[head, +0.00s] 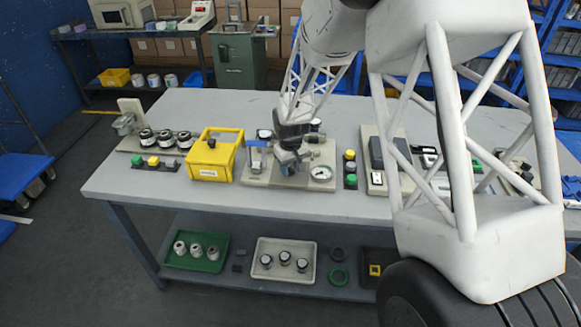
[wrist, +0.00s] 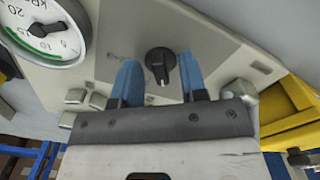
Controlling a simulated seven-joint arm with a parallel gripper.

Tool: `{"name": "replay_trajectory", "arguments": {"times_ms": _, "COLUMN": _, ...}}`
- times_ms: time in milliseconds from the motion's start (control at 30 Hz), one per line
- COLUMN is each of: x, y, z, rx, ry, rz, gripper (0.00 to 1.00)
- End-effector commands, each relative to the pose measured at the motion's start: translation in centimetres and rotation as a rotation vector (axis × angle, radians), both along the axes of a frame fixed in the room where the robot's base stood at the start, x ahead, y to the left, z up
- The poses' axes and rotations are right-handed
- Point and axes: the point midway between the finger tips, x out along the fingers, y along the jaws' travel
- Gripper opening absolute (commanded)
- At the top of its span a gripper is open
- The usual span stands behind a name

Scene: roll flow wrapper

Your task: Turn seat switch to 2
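A black rotary knob (wrist: 160,62) sits on a beige panel (wrist: 205,40) in the wrist view; it looks like the switch, but I cannot read its markings. A pale pointer line on it runs toward the bottom of the picture. My gripper (wrist: 160,80) is open, with one blue finger on each side of the knob. The fingers look apart from it, and I see nothing held. In the head view my gripper (head: 290,163) is over the beige unit (head: 258,182) in the middle of the bench and hides the knob.
A round gauge (head: 321,172) is on the same unit, right of my gripper. A yellow box (head: 211,168) with a black knob stands close on the left. A strip with coloured buttons (head: 350,168) is to the right. The bench (head: 185,105) is clear behind.

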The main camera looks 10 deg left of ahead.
Motion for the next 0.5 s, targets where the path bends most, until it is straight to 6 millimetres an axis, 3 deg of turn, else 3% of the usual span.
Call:
{"name": "replay_trajectory", "arguments": {"times_ms": 267, "x": 0.0, "y": 0.0, "z": 1.5, "rx": 0.001, "ry": -0.002, "rz": 0.000, "gripper": 0.39}}
{"name": "replay_trajectory", "arguments": {"times_ms": 500, "x": 0.1, "y": 0.0, "z": 4.4, "rx": 0.001, "ry": -0.003, "rz": 0.000, "gripper": 0.39}}
